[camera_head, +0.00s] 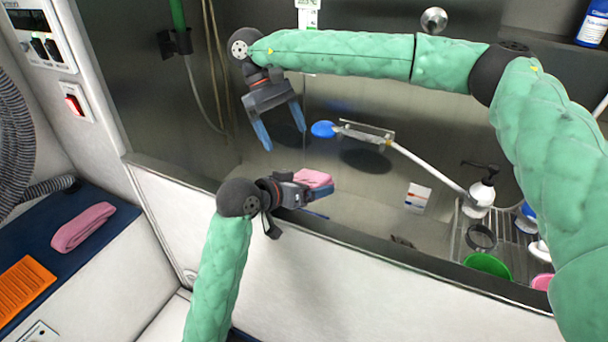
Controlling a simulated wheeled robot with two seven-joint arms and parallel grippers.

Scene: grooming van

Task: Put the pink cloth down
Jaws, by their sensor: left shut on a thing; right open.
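My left gripper (310,198) is shut on a folded pink cloth (314,177), near the front rim of the metal tub. The gripper hides part of this cloth. I cannot tell whether the cloth touches anything below it. A second folded pink cloth (83,227) lies on the dark blue mat (112,238) at the left. My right gripper (283,128) is open and empty, with its blue fingers pointing down over the tub, above and left of the held cloth.
An orange slotted pad (22,288) lies on the blue mat. In the tub (345,215) are a white-handled tool (425,166) with a blue end, a small white box (417,197) and a wire rack (520,262) with a pump bottle (482,188) and a green bowl (488,265).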

